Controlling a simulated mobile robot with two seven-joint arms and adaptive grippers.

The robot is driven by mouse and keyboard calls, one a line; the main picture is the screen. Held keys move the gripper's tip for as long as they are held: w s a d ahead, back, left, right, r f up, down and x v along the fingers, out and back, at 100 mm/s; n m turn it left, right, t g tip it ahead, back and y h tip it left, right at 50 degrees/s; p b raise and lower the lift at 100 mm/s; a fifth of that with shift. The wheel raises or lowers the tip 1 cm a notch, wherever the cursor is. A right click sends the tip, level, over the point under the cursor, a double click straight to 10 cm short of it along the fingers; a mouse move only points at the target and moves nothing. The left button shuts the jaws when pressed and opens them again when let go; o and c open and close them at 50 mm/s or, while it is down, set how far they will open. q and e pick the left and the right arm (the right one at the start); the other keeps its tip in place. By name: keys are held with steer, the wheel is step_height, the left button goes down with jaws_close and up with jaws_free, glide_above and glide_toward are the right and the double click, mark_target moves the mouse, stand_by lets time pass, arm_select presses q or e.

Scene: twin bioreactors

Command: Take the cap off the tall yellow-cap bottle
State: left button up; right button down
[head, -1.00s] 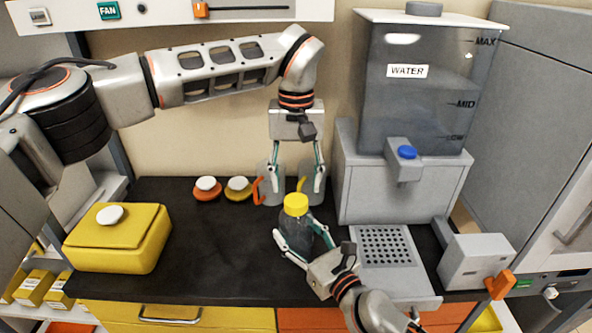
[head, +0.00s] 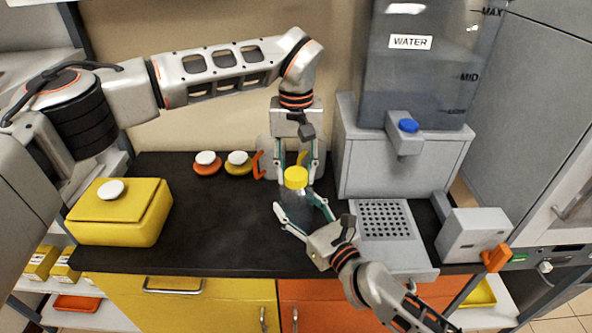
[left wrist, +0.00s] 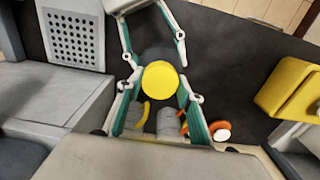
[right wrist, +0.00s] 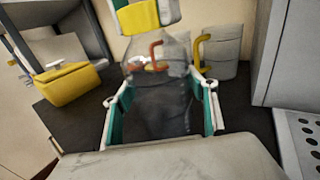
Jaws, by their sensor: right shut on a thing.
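The tall bottle (head: 296,203) is dark and see-through with a yellow cap (head: 296,177), upright over the black worktop. My right gripper (head: 305,208) is shut on the bottle's body from the front right; the right wrist view shows the bottle (right wrist: 160,95) between its pads. My left gripper (head: 297,172) points straight down above the bottle, its fingers partly spread on either side of the cap. In the left wrist view the round cap (left wrist: 160,78) lies between the fingertips; I cannot tell whether they touch it. The cap is on the bottle.
Two grey jugs with an orange and a yellow handle (right wrist: 203,52) stand just behind the bottle. A water tank (head: 420,75) and drip grate (head: 384,220) are at right. A yellow box (head: 120,215) is at left. The worktop (head: 215,225) between is clear.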

arm_select(q)
steer(key=n, duration=1.4)
steer(key=shift+r, duration=0.1)
steer(key=n, duration=0.8)
steer(key=shift+n, duration=0.3)
steer(key=n, duration=1.1)
steer(key=shift+n, duration=0.4)
steer(key=n, duration=0.8)
steer(key=shift+n, duration=0.3)
steer(key=n, duration=0.6)
steer(key=shift+n, duration=0.4)
steer(key=n, duration=0.6)
steer(key=shift+n, duration=0.4)
steer(key=n, duration=0.3)
steer(key=shift+r, duration=0.1)
steer(key=n, duration=0.5)
steer(key=shift+s+d, duration=0.1)
steer(key=shift+n, duration=0.7)
